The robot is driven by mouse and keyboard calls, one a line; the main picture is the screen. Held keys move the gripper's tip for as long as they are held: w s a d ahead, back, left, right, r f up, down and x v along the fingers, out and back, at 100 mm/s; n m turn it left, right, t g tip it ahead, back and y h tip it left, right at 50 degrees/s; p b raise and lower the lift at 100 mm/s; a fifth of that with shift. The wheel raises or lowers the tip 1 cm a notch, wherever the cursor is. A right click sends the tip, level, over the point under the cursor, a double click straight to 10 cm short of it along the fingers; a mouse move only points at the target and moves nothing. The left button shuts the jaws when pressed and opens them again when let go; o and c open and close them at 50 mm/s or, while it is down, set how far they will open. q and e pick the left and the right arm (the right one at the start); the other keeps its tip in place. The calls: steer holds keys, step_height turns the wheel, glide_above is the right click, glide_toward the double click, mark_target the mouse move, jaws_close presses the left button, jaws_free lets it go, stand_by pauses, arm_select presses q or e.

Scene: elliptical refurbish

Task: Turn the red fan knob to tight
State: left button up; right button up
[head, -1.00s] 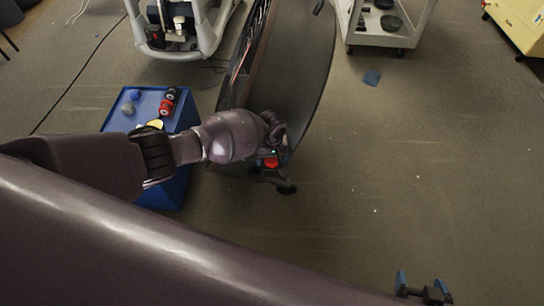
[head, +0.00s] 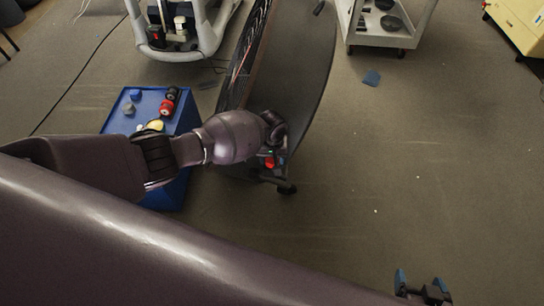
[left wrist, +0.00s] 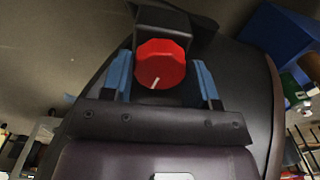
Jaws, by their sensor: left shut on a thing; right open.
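The red fan knob (left wrist: 160,62) shows in the left wrist view on a black housing, its white pointer mark toward the lower edge and slightly left. It is a small red spot in the head view (head: 269,162). My left gripper (left wrist: 162,78) has its blue fingers on both sides of the knob and is shut on it. In the head view my left wrist partly covers the knob. My right gripper (head: 424,288) is open and empty at the lower right. No tight marking is readable.
A blue box (head: 112,120) with small items, including red and black rollers (head: 167,105), stands left of the fan. A grey machine frame (head: 212,35) and a white cart (head: 385,38) stand behind.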

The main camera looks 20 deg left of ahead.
arm_select(q)
steer(key=m, duration=0.4)
steer(key=shift+m, duration=1.3)
steer(key=o, duration=0.9)
steer(key=shift+c, duration=0.2)
steer(key=shift+o, duration=0.3)
steer(key=shift+a, duration=0.1)
